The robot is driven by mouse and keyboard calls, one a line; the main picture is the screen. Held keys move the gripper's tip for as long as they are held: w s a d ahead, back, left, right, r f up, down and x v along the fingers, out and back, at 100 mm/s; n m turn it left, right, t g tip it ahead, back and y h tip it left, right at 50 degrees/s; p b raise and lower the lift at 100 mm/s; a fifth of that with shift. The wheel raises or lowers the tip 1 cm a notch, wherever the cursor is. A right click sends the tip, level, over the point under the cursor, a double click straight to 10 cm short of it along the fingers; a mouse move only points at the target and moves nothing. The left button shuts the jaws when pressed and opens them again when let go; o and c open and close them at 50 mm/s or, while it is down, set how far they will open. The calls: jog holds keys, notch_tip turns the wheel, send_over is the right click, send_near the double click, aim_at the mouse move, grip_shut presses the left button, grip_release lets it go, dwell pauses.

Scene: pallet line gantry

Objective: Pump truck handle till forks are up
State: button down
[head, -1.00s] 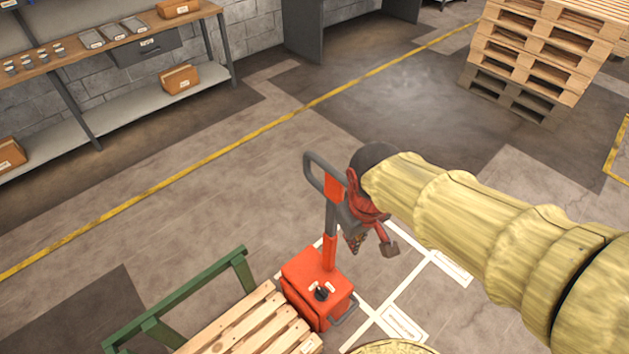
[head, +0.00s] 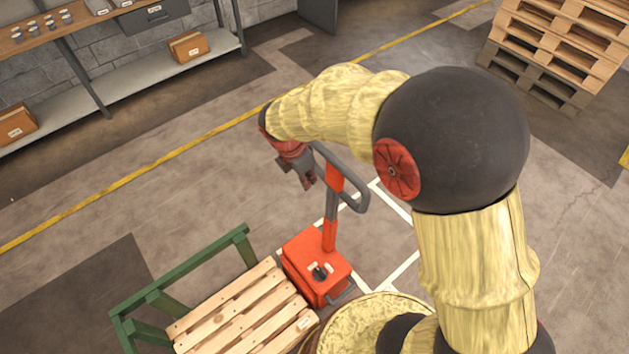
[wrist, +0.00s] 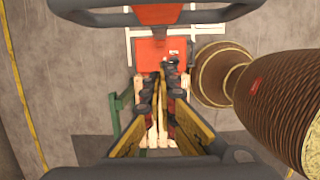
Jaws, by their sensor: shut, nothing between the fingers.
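The pallet truck has a red pump body (head: 316,267) and an upright handle with a red shaft (head: 333,215) and a grey loop (head: 357,196). My gripper (head: 305,183) is shut and empty, just left of the handle's upper part in the head view. In the wrist view my gripper (wrist: 158,92) points down toward the red body (wrist: 160,55), and the handle loop (wrist: 222,13) crosses the top. I cannot tell whether the gripper touches the handle. The forks are hidden under the wooden pallet (head: 243,318), so their height does not show.
A green rail frame (head: 185,282) stands left of the pallet. A workbench with a lower shelf (head: 160,75) lines the back wall. A pallet stack (head: 555,50) stands at the far right. Open floor (head: 130,220) lies left of the truck.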

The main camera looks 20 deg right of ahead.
jog(key=w+d+f+b, duration=0.2)
jog(key=d+f, duration=0.3)
jog(key=f, duration=0.3)
jog(key=shift+w+d+f+b, duration=0.15)
jog(key=shift+d+f+b, duration=0.2)
jog(key=shift+b, duration=0.15)
jog(key=shift+d, duration=0.1)
jog(key=w+d+f+y+p, duration=0.1)
jog(key=w+d, duration=0.3)
jog(key=d, duration=0.6)
jog(key=w+d+f+p, duration=0.2)
jog(key=w+d+f, duration=0.2)
jog(key=d, duration=0.6)
jog(key=w+d+f+g+y+p, duration=0.1)
jog(key=w+d, duration=0.3)
jog(key=d, duration=0.6)
jog(key=shift+w+f+y, duration=0.25)
jog(key=shift+f+y, duration=0.05)
jog(key=shift+f, duration=0.35)
